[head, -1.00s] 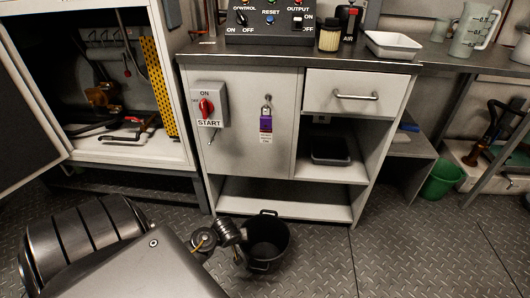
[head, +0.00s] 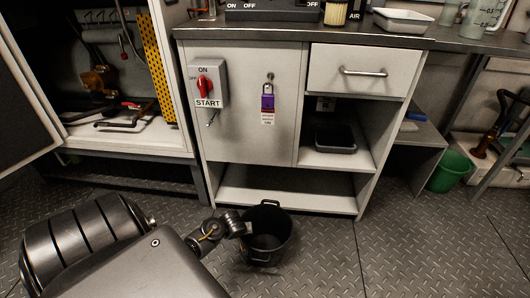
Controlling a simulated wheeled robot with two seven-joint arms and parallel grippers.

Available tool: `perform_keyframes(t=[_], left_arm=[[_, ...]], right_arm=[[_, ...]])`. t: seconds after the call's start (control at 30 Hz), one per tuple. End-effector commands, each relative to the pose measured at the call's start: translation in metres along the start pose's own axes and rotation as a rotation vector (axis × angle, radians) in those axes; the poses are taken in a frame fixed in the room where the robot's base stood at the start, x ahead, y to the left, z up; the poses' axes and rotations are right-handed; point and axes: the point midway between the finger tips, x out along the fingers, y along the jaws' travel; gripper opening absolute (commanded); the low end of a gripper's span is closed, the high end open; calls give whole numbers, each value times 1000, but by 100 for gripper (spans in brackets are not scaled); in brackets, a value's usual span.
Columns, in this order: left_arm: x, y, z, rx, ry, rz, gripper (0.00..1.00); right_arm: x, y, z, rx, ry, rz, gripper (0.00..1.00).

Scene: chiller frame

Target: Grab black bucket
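The black bucket (head: 268,240) stands upright on the dark tread-plate floor in front of the white cabinet, with its open top facing up and a handle at its rim. My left arm comes in from the lower left. Its end, with the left gripper (head: 238,226), is at the bucket's left rim. The fingers are small and partly hidden by the arm, so I cannot tell whether they are open or touching the rim. My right gripper is not in view.
The white cabinet (head: 248,140) with open lower shelves stands just behind the bucket. A black tray (head: 334,140) sits on its upper shelf. A green bucket (head: 449,171) stands at the far right. The floor right of the black bucket is clear.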

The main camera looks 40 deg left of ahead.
Motion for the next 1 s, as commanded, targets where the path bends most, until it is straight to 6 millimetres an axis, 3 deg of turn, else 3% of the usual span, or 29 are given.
perform_keyframes(t=[0.23,0.47,1.0], left_arm=[[1,0,-1,0,0,0,29],[1,0,-1,0,0,0,0],[1,0,0,0,0,0,0]], right_arm=[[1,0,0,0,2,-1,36],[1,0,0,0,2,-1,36],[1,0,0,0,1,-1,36]])
